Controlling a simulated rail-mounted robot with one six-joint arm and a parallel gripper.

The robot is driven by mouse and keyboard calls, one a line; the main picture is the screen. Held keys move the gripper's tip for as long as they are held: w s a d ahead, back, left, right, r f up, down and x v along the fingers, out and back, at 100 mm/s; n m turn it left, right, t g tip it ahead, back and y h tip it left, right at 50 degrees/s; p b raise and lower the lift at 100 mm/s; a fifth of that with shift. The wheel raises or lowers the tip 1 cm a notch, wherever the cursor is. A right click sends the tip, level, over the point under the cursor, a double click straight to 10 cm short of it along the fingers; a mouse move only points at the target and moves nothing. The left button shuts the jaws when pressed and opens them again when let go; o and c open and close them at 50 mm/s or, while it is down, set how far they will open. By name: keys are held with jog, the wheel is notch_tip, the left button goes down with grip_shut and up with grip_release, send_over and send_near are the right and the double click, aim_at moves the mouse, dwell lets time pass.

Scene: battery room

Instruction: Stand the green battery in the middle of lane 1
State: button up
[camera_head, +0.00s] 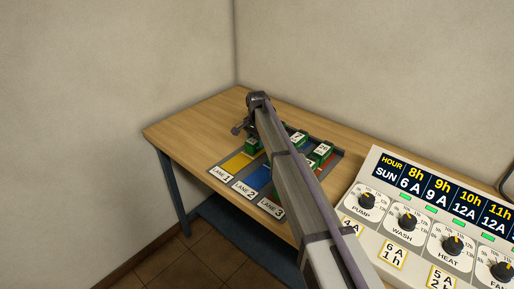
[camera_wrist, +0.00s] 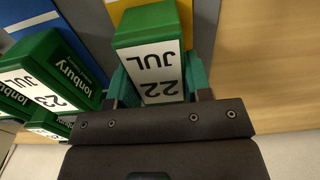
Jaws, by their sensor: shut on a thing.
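My gripper (camera_wrist: 160,85) is shut on a green battery (camera_wrist: 146,24) whose white label reads 22 JUL. The battery's far end lies over the yellow strip of lane 1 (camera_wrist: 187,22) in the wrist view. In the head view this green battery (camera_head: 252,146) shows under my gripper (camera_head: 247,130), at the back end of the yellow strip of lane 1 (camera_head: 237,162). I cannot tell whether its base touches the lane. My arm hides part of the lanes behind it.
Other green batteries stand to the right in the head view (camera_head: 320,152) and at left in the wrist view (camera_wrist: 55,65), close to my gripper. Blue lane 2 (camera_head: 258,178) and lane 3 (camera_head: 271,207) lie beside lane 1. A control panel (camera_head: 430,215) stands at front right. The table's left is clear.

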jog(key=shift+r, duration=0.15)
jog(key=o, duration=1.3)
notch_tip(320, 180, up, 12)
jog(key=p, duration=1.2)
jog(key=shift+s, duration=0.1)
